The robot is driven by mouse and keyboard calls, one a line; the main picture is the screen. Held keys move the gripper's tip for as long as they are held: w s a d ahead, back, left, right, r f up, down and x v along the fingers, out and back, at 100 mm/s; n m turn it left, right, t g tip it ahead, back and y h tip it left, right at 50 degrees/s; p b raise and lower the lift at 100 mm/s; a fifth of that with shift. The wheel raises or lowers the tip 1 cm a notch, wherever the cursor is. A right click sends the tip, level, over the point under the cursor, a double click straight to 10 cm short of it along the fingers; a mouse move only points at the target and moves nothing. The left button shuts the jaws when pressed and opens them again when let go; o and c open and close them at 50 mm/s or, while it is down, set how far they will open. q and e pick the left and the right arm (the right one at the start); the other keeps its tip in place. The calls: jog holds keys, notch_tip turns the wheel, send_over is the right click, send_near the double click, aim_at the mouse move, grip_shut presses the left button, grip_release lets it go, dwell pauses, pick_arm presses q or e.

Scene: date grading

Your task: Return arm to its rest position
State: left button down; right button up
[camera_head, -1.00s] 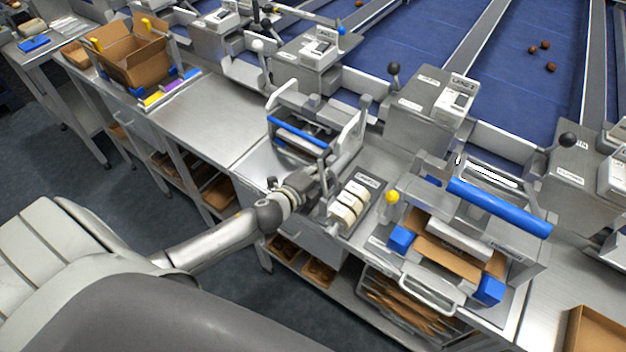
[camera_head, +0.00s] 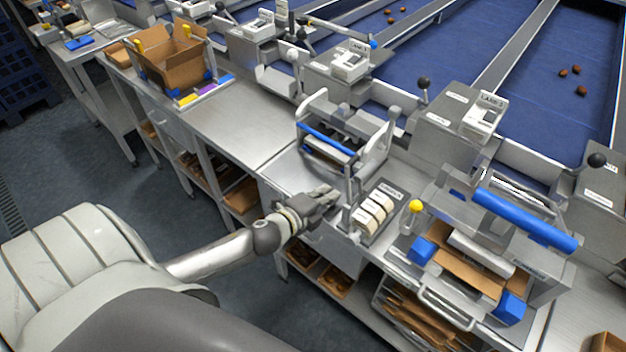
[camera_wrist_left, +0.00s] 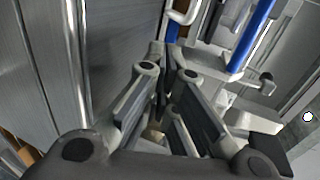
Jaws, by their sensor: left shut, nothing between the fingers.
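My left arm comes in from the lower left in the head view. Its left gripper (camera_head: 325,197) is at the front edge of the steel bench, just left of a small rack of cream blocks (camera_head: 372,214) and in front of the machine with the blue bar (camera_head: 327,138). In the left wrist view the gripper fingers (camera_wrist_left: 172,75) meet at their tips and hold nothing. The blue bar (camera_wrist_left: 250,35) shows past the fingers at the upper right. My right gripper is not in view.
A box press with a long blue handle (camera_head: 525,220) and a yellow knob (camera_head: 416,206) stands to the right. An open cardboard box (camera_head: 172,66) is at the upper left. Bare bench (camera_head: 235,120) lies between. Blue conveyor lanes (camera_head: 440,60) carry several brown dates.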

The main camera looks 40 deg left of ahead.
pick_arm(q)
jog(key=v, duration=0.6)
jog(key=shift+b, duration=0.45)
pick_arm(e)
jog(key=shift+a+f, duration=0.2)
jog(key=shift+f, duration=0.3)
